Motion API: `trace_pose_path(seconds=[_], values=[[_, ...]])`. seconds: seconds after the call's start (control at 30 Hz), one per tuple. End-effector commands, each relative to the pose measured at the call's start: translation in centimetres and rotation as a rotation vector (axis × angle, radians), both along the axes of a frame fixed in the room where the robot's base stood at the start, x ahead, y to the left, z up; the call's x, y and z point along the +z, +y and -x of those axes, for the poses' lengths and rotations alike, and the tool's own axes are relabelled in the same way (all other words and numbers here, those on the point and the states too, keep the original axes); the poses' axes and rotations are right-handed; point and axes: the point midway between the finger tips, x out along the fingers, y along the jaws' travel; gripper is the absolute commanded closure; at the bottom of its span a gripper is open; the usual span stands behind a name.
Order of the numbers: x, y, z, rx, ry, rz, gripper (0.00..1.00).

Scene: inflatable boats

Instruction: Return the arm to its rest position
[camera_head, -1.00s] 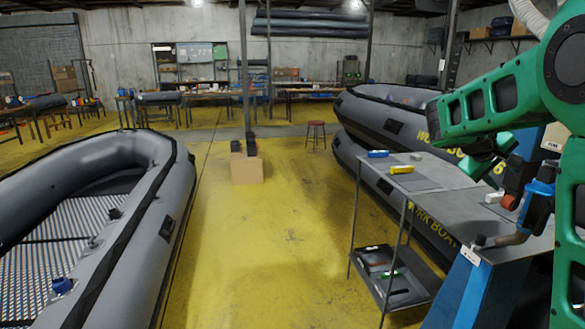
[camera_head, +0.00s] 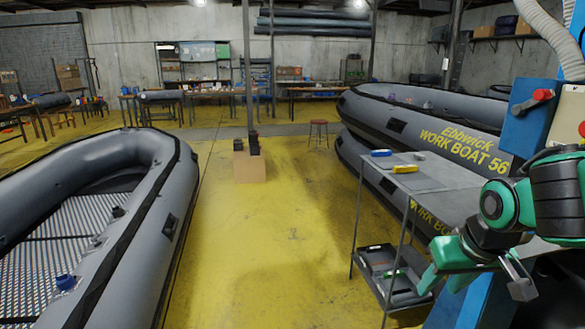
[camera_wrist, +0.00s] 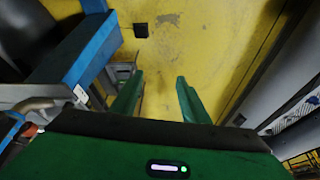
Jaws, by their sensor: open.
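My gripper (camera_head: 447,279) is low at the right in the head view, its green fingers pointing down beside the metal cart. In the wrist view my gripper (camera_wrist: 159,88) shows two green fingers apart, with only bare yellow floor visible between them. It holds nothing. My green and black arm is bent at the right edge of the head view, partly cut off by the frame.
The grey cart (camera_head: 440,178) carries a blue item (camera_head: 381,153) and a yellow item (camera_head: 405,169), with a lower tray (camera_head: 385,262). Stacked grey boats (camera_head: 410,115) stand behind it. Another boat (camera_head: 160,200) lies left. Yellow floor (camera_head: 270,235) between is clear.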

Motion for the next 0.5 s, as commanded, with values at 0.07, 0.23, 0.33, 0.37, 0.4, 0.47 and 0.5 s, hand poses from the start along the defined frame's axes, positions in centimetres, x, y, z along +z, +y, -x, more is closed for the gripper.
trace_pose_path(seconds=[0.07, 0.23, 0.33, 0.37, 0.4, 0.47, 0.5], values=[[-0.2, -1.6, 1.1, -0.049, 0.03, -0.001, 0.58], [-0.7, -4.9, 4.0, -0.16, 0.106, -0.006, 0.58], [-1.0, -6.8, 6.2, -0.233, 0.158, -0.016, 0.58], [-1.1, -7.3, 6.9, -0.258, 0.173, -0.019, 0.58], [-1.2, -8.0, 8.0, -0.291, 0.197, -0.027, 0.58], [-1.4, -9.0, 9.6, -0.344, 0.234, -0.038, 0.58], [-1.5, -9.6, 10.8, -0.378, 0.26, -0.049, 0.58]])
